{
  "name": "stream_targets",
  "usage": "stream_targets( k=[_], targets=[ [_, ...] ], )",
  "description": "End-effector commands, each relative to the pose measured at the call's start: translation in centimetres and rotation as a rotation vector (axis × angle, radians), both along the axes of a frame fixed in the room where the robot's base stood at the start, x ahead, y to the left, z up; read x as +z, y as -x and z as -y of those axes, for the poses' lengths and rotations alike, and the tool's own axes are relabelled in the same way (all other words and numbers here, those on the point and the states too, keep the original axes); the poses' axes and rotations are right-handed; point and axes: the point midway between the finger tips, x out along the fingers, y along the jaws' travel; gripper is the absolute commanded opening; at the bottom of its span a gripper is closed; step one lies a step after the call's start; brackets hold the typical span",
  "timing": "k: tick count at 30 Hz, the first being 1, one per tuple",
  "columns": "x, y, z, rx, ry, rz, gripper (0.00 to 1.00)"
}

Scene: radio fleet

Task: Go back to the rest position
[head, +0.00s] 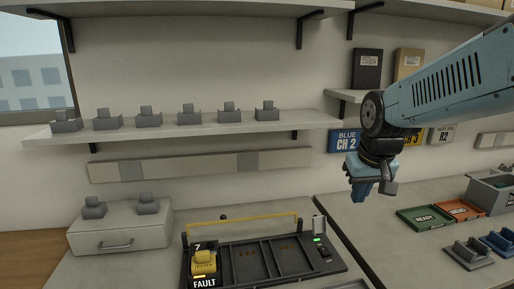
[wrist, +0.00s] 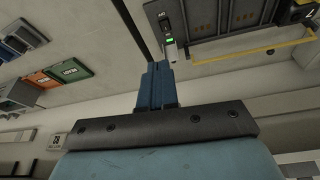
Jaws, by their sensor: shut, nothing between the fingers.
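My gripper (head: 362,188) is at the end of my blue arm, right of centre in the head view. It hangs in the air above the counter, in front of the wall, and is apart from everything. Its fingers are shut together with nothing between them. In the wrist view the blue fingers (wrist: 155,82) also show closed and empty. Below and left of the gripper in the head view is a black charging rack (head: 262,262). A yellow radio (head: 204,263) sits in its leftmost slot, above a label reading FAULT. A green light shows at the rack's right end.
Green (head: 425,218) and orange (head: 459,210) trays and a grey bin (head: 490,192) stand on the right counter. Grey and blue cradles lie in front of them. A shelf (head: 190,132) with several grey holders runs along the wall. A grey drawer box (head: 120,230) stands at left.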

Motion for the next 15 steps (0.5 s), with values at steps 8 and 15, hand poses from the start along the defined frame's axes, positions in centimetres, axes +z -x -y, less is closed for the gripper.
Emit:
stream_targets(
  k=[8,15],
  targets=[
    [3.1,5.7,0.2,-0.033,-0.019,0.101,0.00],
    [4.1,8.8,0.3,-0.051,-0.032,0.151,0.00]
  ],
)
